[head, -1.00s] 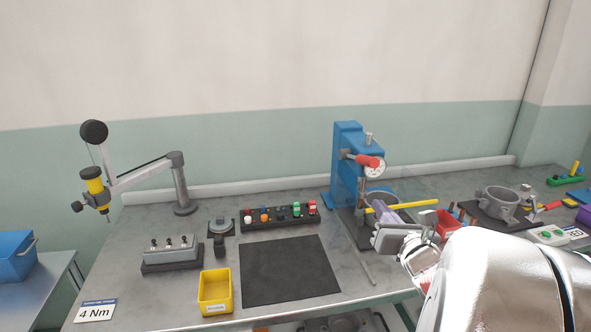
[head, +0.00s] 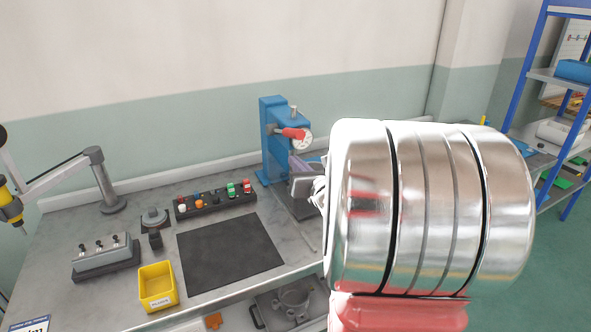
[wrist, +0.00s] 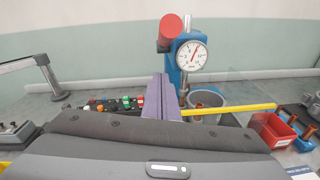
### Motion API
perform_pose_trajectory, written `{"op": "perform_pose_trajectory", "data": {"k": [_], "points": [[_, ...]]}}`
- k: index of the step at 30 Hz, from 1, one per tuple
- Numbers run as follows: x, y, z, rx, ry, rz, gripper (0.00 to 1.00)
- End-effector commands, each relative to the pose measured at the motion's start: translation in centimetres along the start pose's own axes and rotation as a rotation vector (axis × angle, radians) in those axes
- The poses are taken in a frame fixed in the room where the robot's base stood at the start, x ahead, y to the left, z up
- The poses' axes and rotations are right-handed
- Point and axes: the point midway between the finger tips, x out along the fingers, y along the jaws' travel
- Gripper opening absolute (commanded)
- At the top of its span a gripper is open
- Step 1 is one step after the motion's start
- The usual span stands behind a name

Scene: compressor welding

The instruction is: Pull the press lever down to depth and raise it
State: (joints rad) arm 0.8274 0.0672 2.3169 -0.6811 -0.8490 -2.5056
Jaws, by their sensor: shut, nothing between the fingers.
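The blue press (head: 274,135) stands at the back of the bench, with a round dial gauge (wrist: 192,55) on its front. Its lever ends in a red knob (head: 294,134), which also shows in the wrist view (wrist: 170,27), above my fingers and pointing toward the camera. My gripper (wrist: 160,92) is shut and empty, with purple finger pads together. It is in front of the press and below the red knob, apart from it in the picture. In the head view my arm hides most of the gripper and the press's right side.
A grey cup-like part (wrist: 206,100) sits under the press, with a yellow bar (wrist: 232,109) across it. A red bin (wrist: 273,130) stands to the right. A button box (head: 215,200), a black mat (head: 230,255) and a yellow bin (head: 157,287) lie left.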

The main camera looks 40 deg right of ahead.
Motion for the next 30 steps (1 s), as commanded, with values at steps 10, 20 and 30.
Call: {"op": "perform_pose_trajectory", "data": {"k": [10,20,30], "points": [[1.6,0.1,3.0,-0.002,-0.001,0.001,0.00],[1.8,0.1,3.9,0.000,0.001,0.001,0.00],[2.1,0.2,5.2,-0.001,-0.001,0.002,0.00]]}}
